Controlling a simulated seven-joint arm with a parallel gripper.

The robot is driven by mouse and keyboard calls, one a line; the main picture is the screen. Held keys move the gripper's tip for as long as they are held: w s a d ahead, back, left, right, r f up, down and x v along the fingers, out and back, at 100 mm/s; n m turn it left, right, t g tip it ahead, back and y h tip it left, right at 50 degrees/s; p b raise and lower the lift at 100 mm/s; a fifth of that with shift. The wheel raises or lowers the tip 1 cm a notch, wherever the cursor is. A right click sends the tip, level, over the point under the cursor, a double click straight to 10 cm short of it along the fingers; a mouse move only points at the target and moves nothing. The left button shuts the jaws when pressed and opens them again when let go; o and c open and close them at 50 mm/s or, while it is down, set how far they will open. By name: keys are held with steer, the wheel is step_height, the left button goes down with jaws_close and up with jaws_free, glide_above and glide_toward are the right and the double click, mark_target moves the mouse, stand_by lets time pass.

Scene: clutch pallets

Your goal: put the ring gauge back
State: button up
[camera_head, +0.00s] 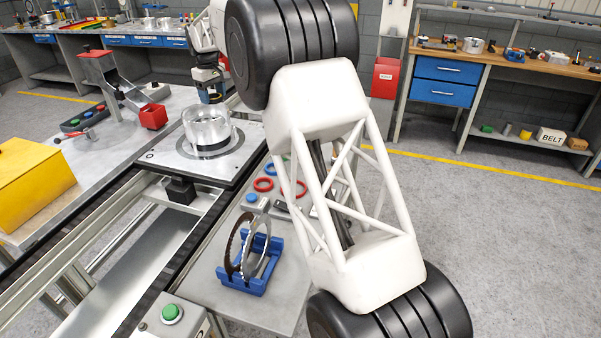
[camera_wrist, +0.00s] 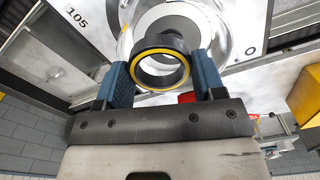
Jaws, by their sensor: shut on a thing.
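My gripper (camera_wrist: 162,68) is shut on the ring gauge, a black ring (camera_wrist: 161,87) with a yellow band, held between its two blue fingers. In the head view my gripper (camera_head: 209,78) is above the pallet (camera_head: 160,157), over a shiny round clutch housing (camera_head: 207,127). In the wrist view the housing (camera_wrist: 205,14) and the pallet, marked 105, lie beyond the ring. I cannot tell whether the ring touches the housing.
A blue rack (camera_head: 243,280) holds upright discs on the bench beside the conveyor.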

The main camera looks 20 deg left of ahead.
steer(key=s+d+f, duration=0.4)
steer(key=s+d, duration=0.2)
steer(key=d, duration=0.7)
steer(key=s+d+f, duration=0.5)
steer(key=s+d, duration=0.1)
steer(key=d, duration=0.8)
steer(key=s+d+f, duration=0.5)
steer(key=s+d, duration=0.1)
steer(key=d, duration=0.7)
steer(key=shift+s+d, duration=0.15)
steer(key=shift+d, duration=0.05)
steer(key=shift+w+a+f, duration=0.25)
steer(key=shift+w+a, duration=1.1)
steer(key=shift+w, duration=0.95)
steer(key=shift+w+a+f, duration=0.3)
steer(key=shift+w+a, duration=1.1)
steer(key=shift+w, duration=0.9)
steer(key=shift+w+a+f, duration=0.25)
steer(key=shift+w+a, duration=1.1)
steer(key=shift+w, duration=0.95)
steer(key=shift+f, duration=0.1)
steer(key=shift+f, duration=1.65)
steer(key=shift+f, duration=0.15)
